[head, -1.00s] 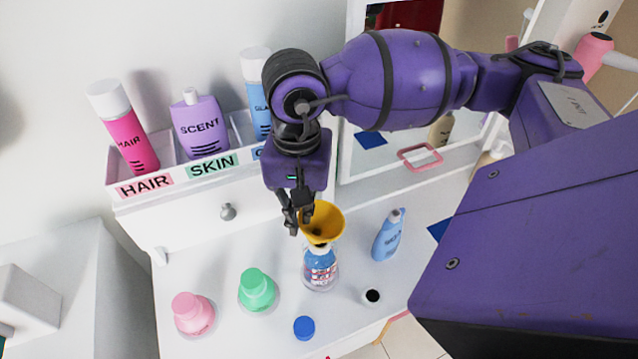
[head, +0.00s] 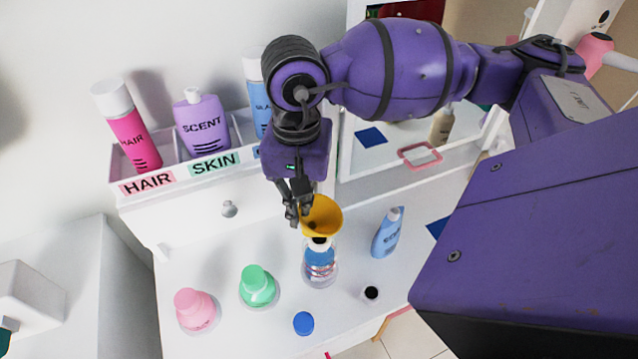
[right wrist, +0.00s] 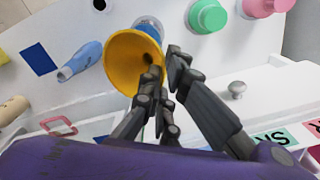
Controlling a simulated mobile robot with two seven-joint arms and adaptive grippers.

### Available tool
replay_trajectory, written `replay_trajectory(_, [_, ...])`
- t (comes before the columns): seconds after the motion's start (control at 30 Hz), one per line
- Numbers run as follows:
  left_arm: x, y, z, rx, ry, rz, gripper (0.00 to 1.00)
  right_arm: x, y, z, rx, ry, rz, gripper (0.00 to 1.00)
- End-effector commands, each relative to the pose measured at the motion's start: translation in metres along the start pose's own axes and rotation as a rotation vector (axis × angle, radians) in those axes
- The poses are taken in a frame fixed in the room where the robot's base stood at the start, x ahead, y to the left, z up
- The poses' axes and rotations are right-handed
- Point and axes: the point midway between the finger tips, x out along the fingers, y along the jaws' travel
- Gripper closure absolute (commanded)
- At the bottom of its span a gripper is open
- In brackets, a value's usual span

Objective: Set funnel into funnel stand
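A yellow funnel (head: 324,217) is above a clear bottle with a blue label (head: 320,268). The bottle's white neck shows beneath it. My right gripper (head: 300,208) is shut on the funnel's left rim, one finger inside the cone and one outside. In the right wrist view, the fingers (right wrist: 164,66) straddle the funnel's rim (right wrist: 122,62); the spout is mostly hidden. My left gripper is not in view.
Pink (head: 195,309) and green (head: 257,286) bottles stand left, a blue cap (head: 303,323) in front, a light-blue bottle (head: 387,234) right. Behind, a compartmented tray (head: 235,160) holds several bottles. A drawer knob (head: 229,209) protrudes.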

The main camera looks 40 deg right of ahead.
Motion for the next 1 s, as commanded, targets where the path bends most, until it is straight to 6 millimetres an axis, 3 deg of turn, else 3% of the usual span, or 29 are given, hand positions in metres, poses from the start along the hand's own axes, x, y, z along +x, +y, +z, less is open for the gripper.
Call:
replay_trajectory(0.53, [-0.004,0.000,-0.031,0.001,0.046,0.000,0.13,-0.036,-0.001,-0.001,0.001,0.003,-0.003,1.00])
replay_trajectory(1.0, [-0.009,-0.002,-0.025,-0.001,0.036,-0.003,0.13,-0.040,0.000,0.000,0.000,0.001,0.000,1.00])
